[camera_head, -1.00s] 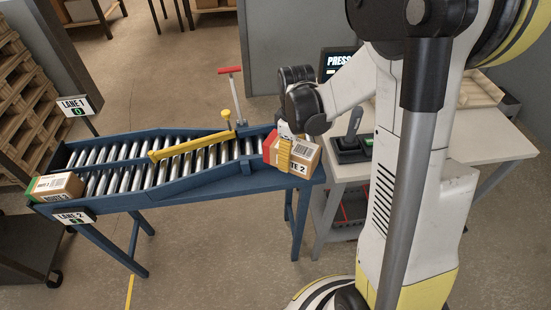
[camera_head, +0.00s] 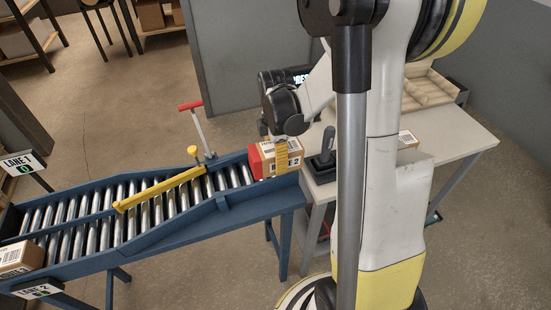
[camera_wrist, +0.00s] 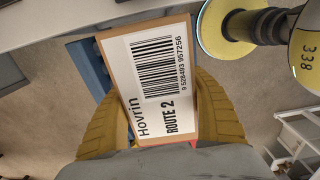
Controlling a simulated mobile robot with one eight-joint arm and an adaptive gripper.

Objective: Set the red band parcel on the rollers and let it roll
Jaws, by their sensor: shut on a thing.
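The red band parcel (camera_head: 261,163) is a brown box with a red end and a "ROUTE 2" label. In the head view it is at the right, upper end of the blue roller conveyor (camera_head: 217,201), beside the white table. My gripper (camera_head: 281,152) is shut on it, its yellow fingers on either side of the box. The wrist view shows the parcel's labelled top (camera_wrist: 158,80) between both fingers. I cannot tell whether the parcel touches the rollers. The red end faces left, toward the rollers.
A yellow diverter bar (camera_head: 160,190) lies across the rollers, with a red-handled lever (camera_head: 197,125) behind. Another parcel (camera_head: 20,258) sits at the lower left end, by the LANE 2 sign (camera_head: 38,289). A LANE 1 sign (camera_head: 22,163) stands behind. A white table (camera_head: 455,135) is at the right.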

